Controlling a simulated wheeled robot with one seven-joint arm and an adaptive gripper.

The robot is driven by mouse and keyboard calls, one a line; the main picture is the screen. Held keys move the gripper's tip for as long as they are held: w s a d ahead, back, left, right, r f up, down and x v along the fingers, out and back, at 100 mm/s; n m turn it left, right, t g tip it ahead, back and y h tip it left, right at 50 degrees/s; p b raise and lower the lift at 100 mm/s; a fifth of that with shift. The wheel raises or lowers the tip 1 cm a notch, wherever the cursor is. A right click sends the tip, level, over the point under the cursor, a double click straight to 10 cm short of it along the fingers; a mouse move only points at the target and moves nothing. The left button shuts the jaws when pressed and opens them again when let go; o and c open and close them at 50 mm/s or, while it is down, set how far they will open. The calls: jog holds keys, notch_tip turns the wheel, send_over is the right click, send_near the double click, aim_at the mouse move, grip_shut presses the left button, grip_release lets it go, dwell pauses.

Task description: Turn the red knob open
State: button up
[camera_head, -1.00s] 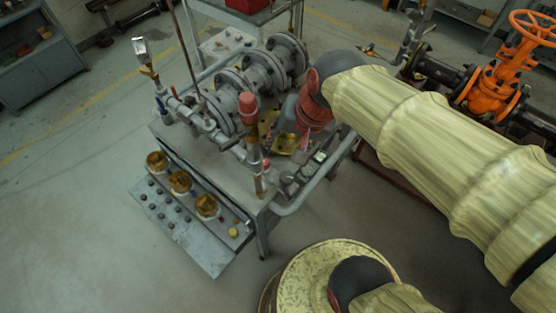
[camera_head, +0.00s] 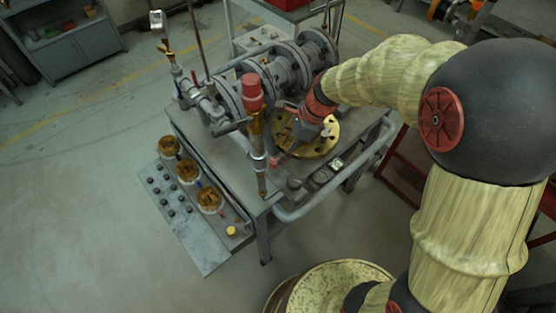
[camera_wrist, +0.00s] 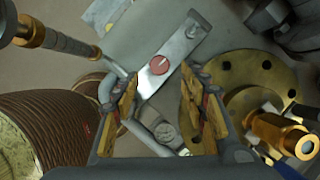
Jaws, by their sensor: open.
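The red knob (camera_wrist: 159,65) is small and round with a pale slot mark. It sits on a flat grey metal plate in the upper middle of the wrist view. My gripper (camera_wrist: 159,76) is open, one finger on each side of the knob's place in that picture; nothing is held. I cannot tell the distance from the fingertips to the knob. In the head view my gripper (camera_head: 285,143) is over the bench, above a brass flange; the fingers are small and partly hidden. A small red spot beside it there may be the knob, but I cannot be sure.
The brass flange (camera_wrist: 262,75) and a brass fitting lie right of my fingers. A vertical pipe with a red cap (camera_head: 252,92) stands left of my gripper. Grey flanged pipes (camera_head: 285,65) run behind. A sloped button panel (camera_head: 185,215) sticks out at the front left.

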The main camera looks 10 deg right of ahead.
aim_at(275, 161)
jog(key=b+x, duration=0.2)
jog(key=x, duration=0.4)
jog(key=shift+f, duration=0.15)
jog(key=c, duration=0.3)
jog(key=c, duration=0.8)
grip_shut()
